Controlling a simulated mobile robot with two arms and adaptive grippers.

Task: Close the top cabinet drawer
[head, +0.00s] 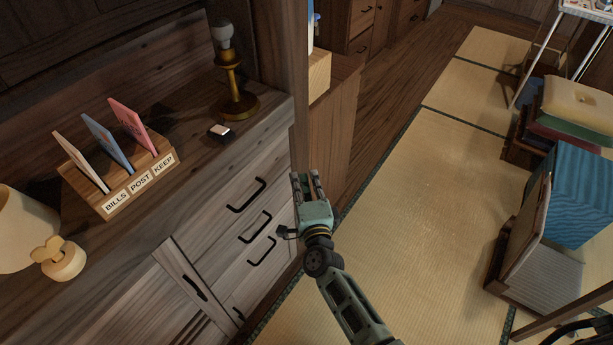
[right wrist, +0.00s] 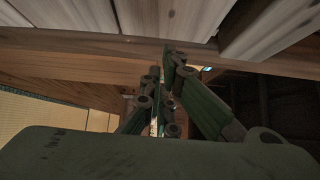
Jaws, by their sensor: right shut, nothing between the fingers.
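The wooden cabinet (head: 185,150) stands at the left in the head view, with a column of drawers on its front. The top drawer (head: 262,178) has a black bar handle (head: 247,194); it looks nearly flush, but I cannot tell whether a small gap is left. Two lower drawers with black handles (head: 255,227) sit beneath it. My right gripper (head: 306,178) is shut and empty, just right of the drawer fronts near the cabinet's corner. In the right wrist view its fingers (right wrist: 163,85) are under pale wooden panels (right wrist: 175,15); contact is unclear.
On the cabinet top are a letter holder (head: 120,185), a brass lamp (head: 235,90), a small box (head: 219,131) and a cream lamp (head: 25,225).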

